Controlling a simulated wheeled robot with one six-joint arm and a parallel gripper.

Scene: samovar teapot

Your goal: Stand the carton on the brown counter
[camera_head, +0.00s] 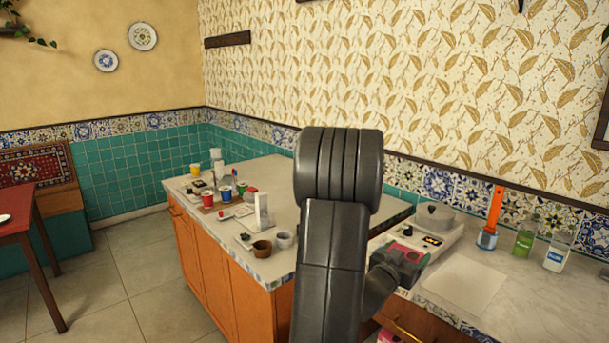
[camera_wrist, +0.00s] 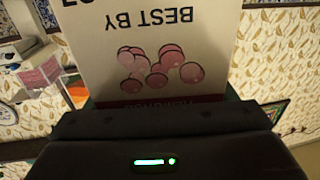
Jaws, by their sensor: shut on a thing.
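The carton (camera_wrist: 150,25) fills the top middle of the wrist view, close to the camera. It is off-white with pink round berries, and its "BEST BY" print appears upside down. My gripper (camera_wrist: 165,120) is shut on it; the fingertips are hard to make out. In the head view my dark arm covers the middle, and I cannot clearly make out the held carton there. A counter with orange-brown cabinet fronts (camera_head: 233,278) and a pale grey top stands left of my arm; it may be the brown counter.
Cups and small items, including a brown cup (camera_head: 261,250), crowd that counter's front and left side; its back middle looks clear. At right, another worktop holds a lidded pot (camera_head: 434,218), a white sheet (camera_head: 465,283), a green glass (camera_head: 525,241) and a white-filled glass (camera_head: 557,255).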

